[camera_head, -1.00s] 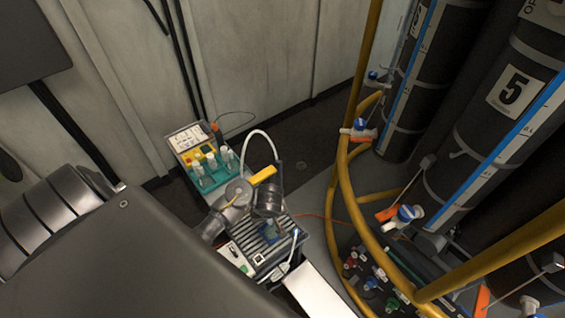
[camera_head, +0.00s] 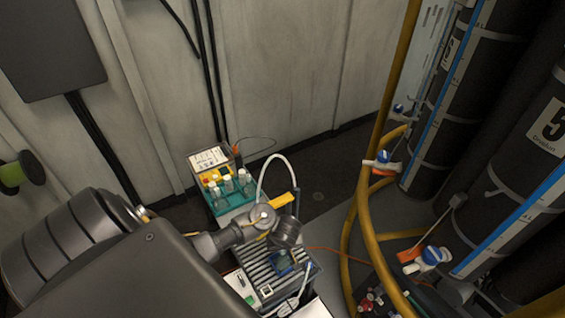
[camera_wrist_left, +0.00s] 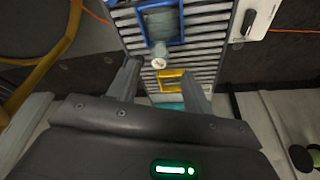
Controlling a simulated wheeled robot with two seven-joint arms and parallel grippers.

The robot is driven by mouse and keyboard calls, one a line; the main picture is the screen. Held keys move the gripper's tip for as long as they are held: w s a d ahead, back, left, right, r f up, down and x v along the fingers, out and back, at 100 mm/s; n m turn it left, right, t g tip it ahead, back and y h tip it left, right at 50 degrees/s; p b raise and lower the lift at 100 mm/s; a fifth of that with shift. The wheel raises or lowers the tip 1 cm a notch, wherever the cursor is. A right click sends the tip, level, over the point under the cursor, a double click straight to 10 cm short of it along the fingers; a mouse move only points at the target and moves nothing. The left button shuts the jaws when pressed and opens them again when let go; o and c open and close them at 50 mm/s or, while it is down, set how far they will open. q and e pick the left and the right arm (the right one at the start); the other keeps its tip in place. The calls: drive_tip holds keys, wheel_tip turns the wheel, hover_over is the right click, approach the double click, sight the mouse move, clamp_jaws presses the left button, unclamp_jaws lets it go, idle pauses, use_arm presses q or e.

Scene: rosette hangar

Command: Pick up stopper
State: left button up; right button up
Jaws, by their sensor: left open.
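My left gripper (camera_wrist_left: 160,72) is open, with its two fingers pointing at a ribbed grey box (camera_wrist_left: 202,50). A clear vial-like piece (camera_wrist_left: 160,28) with a small pale round end (camera_wrist_left: 160,62) sits in a blue frame on the box. That pale end shows between the fingertips, apparently untouched; I cannot tell whether it is the stopper. A yellow frame (camera_wrist_left: 172,79) lies below it. In the head view, my left wrist covers part of the ribbed box (camera_head: 270,284), and the left fingertips cannot be made out. My right gripper is in neither view.
A teal rack (camera_head: 222,205) of white-capped bottles stands behind the box. A white hose (camera_head: 277,157) arches beside it. Yellow rails (camera_head: 366,200) and dark cylinders (camera_head: 440,120) stand at right. A pale wall (camera_head: 290,70) closes the back. An orange cable (camera_head: 335,249) crosses the floor.

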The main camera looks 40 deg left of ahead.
use_arm(q)
drive_tip(key=b+x, duration=0.1)
drive_tip(key=x, duration=0.3)
drive_tip(key=shift+w+a+f+b, duration=0.15)
drive_tip(key=shift+f+b, duration=0.1)
drive_tip(key=shift+b, duration=0.15)
drive_tip(key=shift+r, duration=0.1)
drive_tip(key=shift+c, duration=0.2)
drive_tip(key=c, duration=0.8)
